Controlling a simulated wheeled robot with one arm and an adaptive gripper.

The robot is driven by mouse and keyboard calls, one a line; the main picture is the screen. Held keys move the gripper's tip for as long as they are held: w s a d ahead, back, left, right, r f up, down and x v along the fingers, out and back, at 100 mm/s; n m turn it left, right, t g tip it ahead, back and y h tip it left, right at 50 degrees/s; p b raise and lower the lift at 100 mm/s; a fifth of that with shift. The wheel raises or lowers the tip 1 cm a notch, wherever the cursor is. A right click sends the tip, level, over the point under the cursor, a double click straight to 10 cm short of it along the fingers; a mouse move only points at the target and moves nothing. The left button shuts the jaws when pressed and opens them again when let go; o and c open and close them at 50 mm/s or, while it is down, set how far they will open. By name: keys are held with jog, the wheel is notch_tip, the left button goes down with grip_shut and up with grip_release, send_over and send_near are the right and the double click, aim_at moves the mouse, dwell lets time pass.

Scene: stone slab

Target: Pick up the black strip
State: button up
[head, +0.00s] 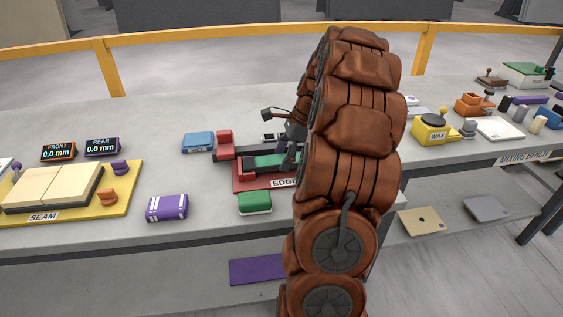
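A dark bar (250,150) runs along the red EDGE station (238,184) near the middle of the bench. I cannot tell whether it is the black strip or part of the fixture. A green block (262,161) sits in the station in front of it. My gripper (290,150) looks like the dark shape low over the right part of the station. My brown, padded arm hides much of it and the station's right end. Its fingers are too small and covered to tell whether they are open or shut, or touching anything.
A green-and-white block (255,203) and a purple block (167,208) lie near the front edge. A blue box (198,142) stands behind. The SEAM board (120,200) is left; a yellow WAX pot (432,134) is right. Bare slab (150,125) shows at back left.

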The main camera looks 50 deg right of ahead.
jog(key=c, duration=1.2)
jog(key=shift+c, duration=0.2)
